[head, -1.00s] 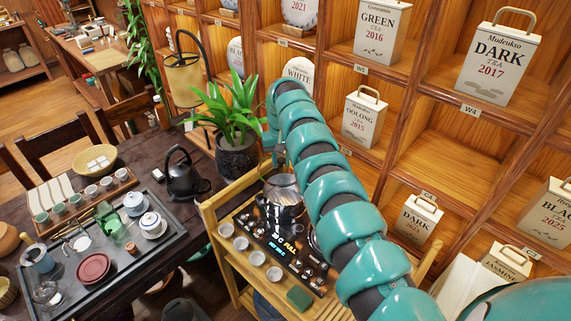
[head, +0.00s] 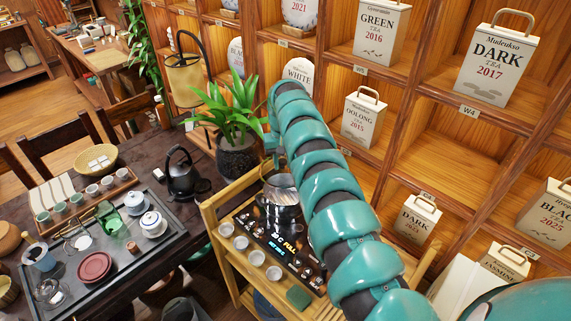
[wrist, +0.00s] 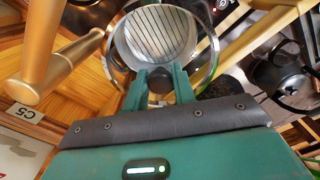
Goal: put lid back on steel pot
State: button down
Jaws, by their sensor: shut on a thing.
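The steel pot (head: 281,197) stands on a black appliance on the wooden cart, partly hidden by my arm. My gripper (wrist: 160,82) is shut on the dark round knob of the lid (wrist: 208,70), which looks clear with a shiny rim. The lid's rim overlaps the pot in this view. I cannot tell whether the lid touches the pot. In the head view my gripper is hard to make out behind the arm.
Shelves with tea boxes (head: 364,117) rise behind my arm.

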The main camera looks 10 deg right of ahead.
jog(key=shift+s+d+f, duration=0.3)
jog(key=shift+s, duration=0.15)
notch_tip(320, 180, down, 6)
jog(key=b, duration=0.3)
jog(key=shift+f+b, duration=0.2)
jog(key=shift+b, duration=0.2)
jog(key=shift+s+r+p, duration=0.1)
jog(key=shift+r+p, duration=0.05)
jog(key=shift+p, duration=0.6)
dwell(0.6)
jog(key=shift+f+b, duration=0.25)
jog(key=shift+b, duration=0.1)
dwell(1.6)
dwell(0.3)
jog(key=c, duration=1.1)
grip_release()
jog(key=shift+o, duration=0.5)
